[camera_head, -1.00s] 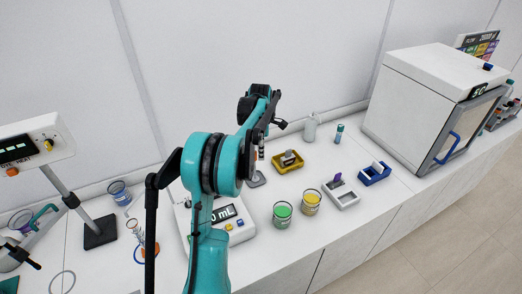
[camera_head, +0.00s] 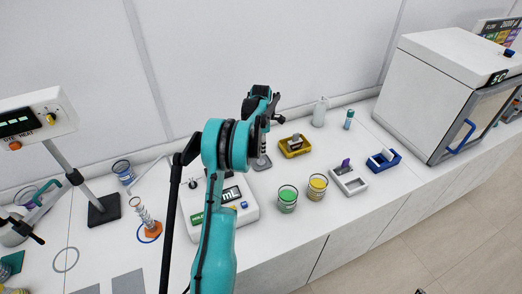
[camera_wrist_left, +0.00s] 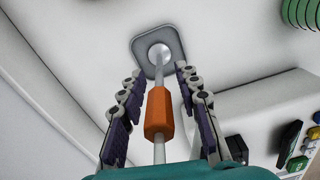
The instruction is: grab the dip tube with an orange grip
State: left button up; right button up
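The dip tube's orange grip (camera_wrist_left: 159,113) shows in the left wrist view, on a thin pale rod that rises from a grey square base (camera_wrist_left: 146,48). The rod stands between the two fingers of my left gripper (camera_wrist_left: 159,75), which are apart, with a visible gap on each side of the orange grip. In the head view my left gripper (camera_head: 264,128) is above the grey base (camera_head: 261,163), and my arm hides the orange grip. My right gripper is not in view.
A balance (camera_head: 243,218) stands close by. Green (camera_head: 287,202) and yellow (camera_head: 317,190) beakers stand to the front right. A yellow tray (camera_head: 290,153) is just right of the gripper, a white holder (camera_head: 355,188) and blue rack (camera_head: 378,166) farther right. The wall is behind.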

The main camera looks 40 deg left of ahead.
pick_arm(q)
notch_tip(320, 180, down, 2)
jog(key=shift+w+f, duration=0.1)
grip_shut()
jog(key=shift+r, duration=0.2)
